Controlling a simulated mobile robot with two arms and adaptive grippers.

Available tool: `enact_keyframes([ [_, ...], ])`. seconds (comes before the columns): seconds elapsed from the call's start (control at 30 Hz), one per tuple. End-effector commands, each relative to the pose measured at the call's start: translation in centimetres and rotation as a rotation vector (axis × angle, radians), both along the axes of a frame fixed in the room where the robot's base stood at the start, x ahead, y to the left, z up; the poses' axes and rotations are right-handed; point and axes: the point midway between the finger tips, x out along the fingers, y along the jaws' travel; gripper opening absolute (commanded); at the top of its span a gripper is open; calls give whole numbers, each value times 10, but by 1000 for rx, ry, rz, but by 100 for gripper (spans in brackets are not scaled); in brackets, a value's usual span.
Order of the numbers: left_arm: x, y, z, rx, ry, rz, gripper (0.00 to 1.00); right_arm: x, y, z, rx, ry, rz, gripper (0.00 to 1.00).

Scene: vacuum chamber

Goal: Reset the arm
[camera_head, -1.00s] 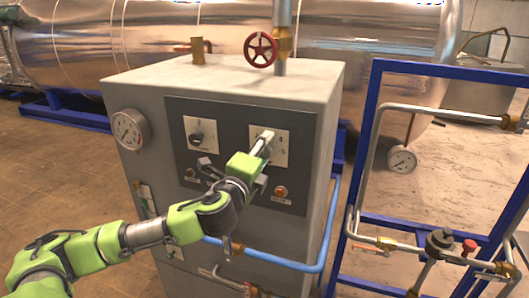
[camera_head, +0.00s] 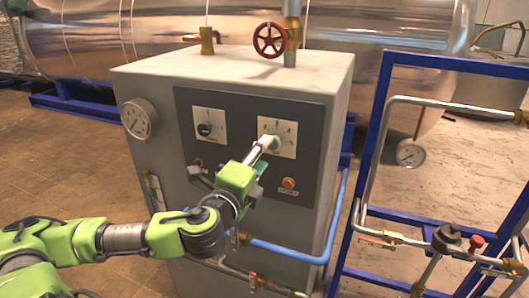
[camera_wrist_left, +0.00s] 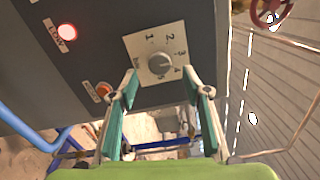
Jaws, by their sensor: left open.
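My left gripper (camera_head: 272,143) is in front of the right-hand dial plate (camera_head: 286,129) on the cabinet's dark panel. In the left wrist view the gripper (camera_wrist_left: 160,82) is open and empty, its two fingers apart. A round grey knob (camera_wrist_left: 160,63) on the white numbered plate (camera_wrist_left: 142,42) shows between and just beyond the fingertips. Whether a finger touches the panel I cannot tell. My left arm (camera_head: 125,238) reaches in from the lower left, bent at its joints. My right gripper is not in view.
A second dial (camera_head: 206,128) sits left on the panel. An orange button (camera_head: 288,183) is below the right plate. A red valve wheel (camera_head: 270,40) stands above the cabinet (camera_head: 150,80). A blue pipe (camera_head: 290,254) and blue frame (camera_head: 377,130) are at the right. Floor shows at the left.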

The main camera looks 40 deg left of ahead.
Motion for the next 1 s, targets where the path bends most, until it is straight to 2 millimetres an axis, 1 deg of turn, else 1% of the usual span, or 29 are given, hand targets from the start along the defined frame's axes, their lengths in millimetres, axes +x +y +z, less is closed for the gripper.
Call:
enact_keyframes([
  [0.5,0,0,0,-2,0,1,44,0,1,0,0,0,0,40],
  [0.57,-1,-1,-5,-17,8,3,44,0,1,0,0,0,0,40],
  [0.6,-2,-1,-12,-41,18,8,44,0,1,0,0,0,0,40],
  [0.67,-6,-3,-29,-101,45,21,44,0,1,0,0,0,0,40],
  [0.77,-18,-10,-76,-260,121,62,44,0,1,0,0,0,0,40],
  [0.8,-25,-14,-98,-338,160,87,44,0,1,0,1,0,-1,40],
  [0.87,-40,-21,-134,-461,222,131,44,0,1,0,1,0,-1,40],
  [0.9,-51,-27,-157,-540,264,165,44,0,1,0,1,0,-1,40],
  [0.97,-71,-36,-190,-658,329,220,44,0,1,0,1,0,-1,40],
  [1.0,-85,-44,-211,-735,373,259,44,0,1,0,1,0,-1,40],
])
